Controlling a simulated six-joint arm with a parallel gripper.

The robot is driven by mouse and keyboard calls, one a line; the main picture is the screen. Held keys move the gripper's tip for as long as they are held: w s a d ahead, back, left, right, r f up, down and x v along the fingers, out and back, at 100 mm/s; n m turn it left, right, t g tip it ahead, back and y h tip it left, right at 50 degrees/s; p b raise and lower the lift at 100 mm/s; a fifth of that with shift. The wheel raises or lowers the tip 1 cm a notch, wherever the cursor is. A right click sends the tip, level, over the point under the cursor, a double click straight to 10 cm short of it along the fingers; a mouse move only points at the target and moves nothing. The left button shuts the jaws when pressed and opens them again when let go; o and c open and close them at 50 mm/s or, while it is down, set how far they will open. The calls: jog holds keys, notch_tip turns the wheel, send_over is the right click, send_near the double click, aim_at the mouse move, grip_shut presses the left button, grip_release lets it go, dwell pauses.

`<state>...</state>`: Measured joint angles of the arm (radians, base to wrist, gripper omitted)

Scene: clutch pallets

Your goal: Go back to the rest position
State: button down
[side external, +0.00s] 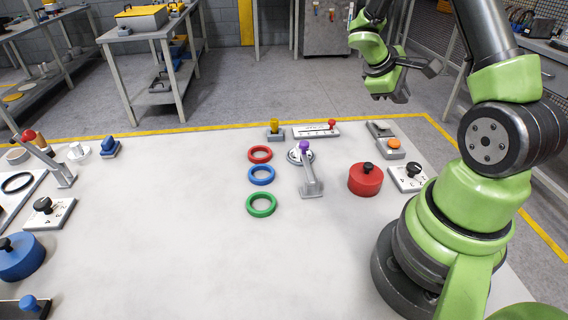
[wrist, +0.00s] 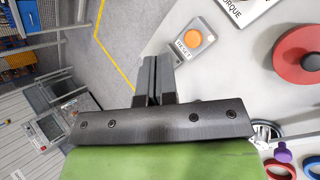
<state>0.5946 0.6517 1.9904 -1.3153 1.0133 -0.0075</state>
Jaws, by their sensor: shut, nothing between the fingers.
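My gripper (side external: 398,96) is raised in the air at the upper right of the side external view, past the far right part of the white table (side external: 165,215). It is empty and points down. In the wrist view my gripper's two dark fingers (wrist: 157,68) are together, with nothing between them. Beneath them are the grey floor and the table's edge.
Near the gripper's side of the table are an orange button box (side external: 394,144), a red cylinder with a black knob (side external: 365,179) and a dial plate (side external: 408,177). Red (side external: 260,154), blue (side external: 261,175) and green (side external: 261,205) rings lie mid-table. A purple-knobbed lever (side external: 309,172) stands beside them.

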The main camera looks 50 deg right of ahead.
jog(key=s+a+r+m+t+y, duration=0.1)
jog(key=a+r+t+y, duration=0.3)
jog(key=a+r, duration=0.4)
jog(key=s+a+r+m+t+y, duration=0.2)
jog(key=a+r+t, duration=0.5)
jog(key=a, duration=1.2)
jog(key=shift+a+r+m+t+y, duration=0.25)
jog(key=shift+r+m+y, duration=0.25)
jog(key=shift+y, duration=0.6)
